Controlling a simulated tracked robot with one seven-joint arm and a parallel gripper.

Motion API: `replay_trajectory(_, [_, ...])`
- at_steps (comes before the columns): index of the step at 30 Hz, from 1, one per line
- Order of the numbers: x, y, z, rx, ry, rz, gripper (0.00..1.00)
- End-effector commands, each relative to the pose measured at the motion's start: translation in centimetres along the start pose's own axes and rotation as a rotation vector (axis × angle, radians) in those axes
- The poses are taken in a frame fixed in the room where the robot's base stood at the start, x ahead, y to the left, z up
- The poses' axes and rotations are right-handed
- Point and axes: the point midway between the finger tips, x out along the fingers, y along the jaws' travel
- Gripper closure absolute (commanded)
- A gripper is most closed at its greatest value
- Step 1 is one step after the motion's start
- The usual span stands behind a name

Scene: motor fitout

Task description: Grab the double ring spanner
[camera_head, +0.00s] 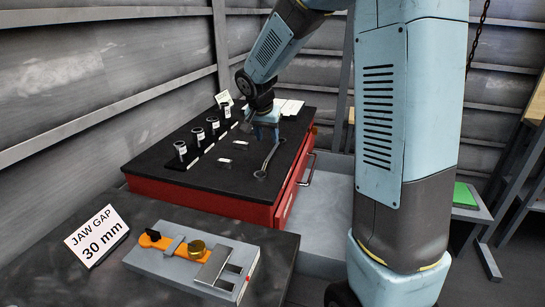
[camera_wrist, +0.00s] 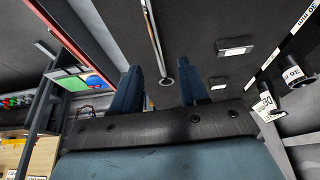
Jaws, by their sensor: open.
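The double ring spanner (camera_head: 269,159) is a slim grey metal bar lying on the black top of a red tool chest (camera_head: 200,193). One ring end points toward the front, the other toward the back. My gripper (camera_head: 265,137) is above the chest top near the spanner's far end, pointing down. In the wrist view the spanner (camera_wrist: 155,40) runs up from a ring end that shows between my two blue fingers (camera_wrist: 161,72). The fingers are apart with nothing held. The height between fingers and spanner is hard to judge.
Several labelled sockets (camera_head: 197,137) stand in a row left of the spanner. Small white tags (camera_head: 240,142) lie between. A grey fixture with orange parts (camera_head: 190,262) and a "JAW GAP 30 mm" sign (camera_head: 97,236) are on the nearer bench. The chest has a side handle (camera_head: 308,170).

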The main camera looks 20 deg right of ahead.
Motion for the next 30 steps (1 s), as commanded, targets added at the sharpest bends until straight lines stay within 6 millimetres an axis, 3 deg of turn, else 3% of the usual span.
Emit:
replay_trajectory(3, [1.8,0.1,0.0,0.0,-0.002,0.002,0.56])
replay_trajectory(11, [3.3,0.1,0.0,0.0,-0.001,0.001,0.56])
replay_trajectory(21, [7.4,0.5,0.1,-0.001,-0.002,0.002,0.56])
replay_trajectory(30, [8.1,0.5,0.0,0.001,0.0,0.0,0.56])
